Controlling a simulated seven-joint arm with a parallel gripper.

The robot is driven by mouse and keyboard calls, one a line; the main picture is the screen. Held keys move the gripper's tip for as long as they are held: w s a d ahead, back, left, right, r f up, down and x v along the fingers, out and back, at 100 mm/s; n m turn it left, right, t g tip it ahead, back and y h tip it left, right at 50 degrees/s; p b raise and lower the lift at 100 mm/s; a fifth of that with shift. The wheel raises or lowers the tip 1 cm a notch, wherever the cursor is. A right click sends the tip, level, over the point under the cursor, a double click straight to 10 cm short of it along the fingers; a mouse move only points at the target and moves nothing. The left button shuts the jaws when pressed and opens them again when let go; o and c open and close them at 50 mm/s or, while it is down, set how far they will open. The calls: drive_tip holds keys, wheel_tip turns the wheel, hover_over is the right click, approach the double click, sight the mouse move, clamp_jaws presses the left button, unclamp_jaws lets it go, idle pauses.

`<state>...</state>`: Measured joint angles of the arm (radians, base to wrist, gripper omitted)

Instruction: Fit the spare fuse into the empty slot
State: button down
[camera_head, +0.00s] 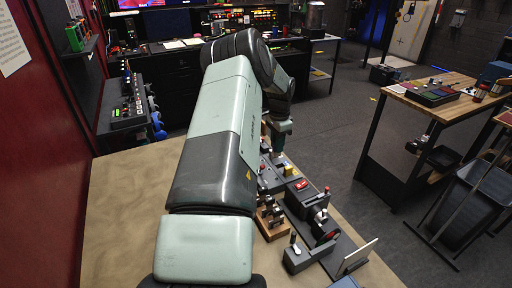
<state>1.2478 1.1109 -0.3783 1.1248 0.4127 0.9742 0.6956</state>
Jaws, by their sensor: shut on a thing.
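My arm reaches away from the camera over the table, and its hand points down at the far right part of the bench. My gripper (276,151) is small in this view and partly behind my own arm. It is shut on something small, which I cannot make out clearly. It is low over the far end of a row of dark devices. The spare fuse and the empty slot cannot be told apart at this size; my arm hides part of that area.
A dark box with a red switch (301,184) stands near the gripper. Nearer are a wooden block with metal posts (270,217), a lever box (296,256) and an upright pale plate (359,255). The tan table (120,220) is bare on the left.

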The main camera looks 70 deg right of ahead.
drive_tip(key=shift+s+d+f, duration=0.15)
drive_tip(key=shift+s+f, duration=0.1)
drive_tip(key=shift+f, duration=0.4)
drive_tip(key=shift+s+d+f, duration=0.2)
drive_tip(key=shift+s+f, duration=0.05)
drive_tip(key=shift+f, duration=0.4)
drive_tip(key=shift+s+d+f, duration=0.15)
drive_tip(key=shift+s+f, duration=0.1)
drive_tip(key=shift+f, duration=0.4)
drive_tip(key=shift+f, duration=1.65)
idle(1.6)
drive_tip(key=c, duration=0.7)
unclamp_jaws()
drive_tip(key=shift+c, duration=0.2)
drive_tip(key=shift+r, duration=0.1)
wheel_tip(320, 180, up, 7)
idle(0.6)
drive_tip(key=shift+w, duration=0.1)
idle(0.4)
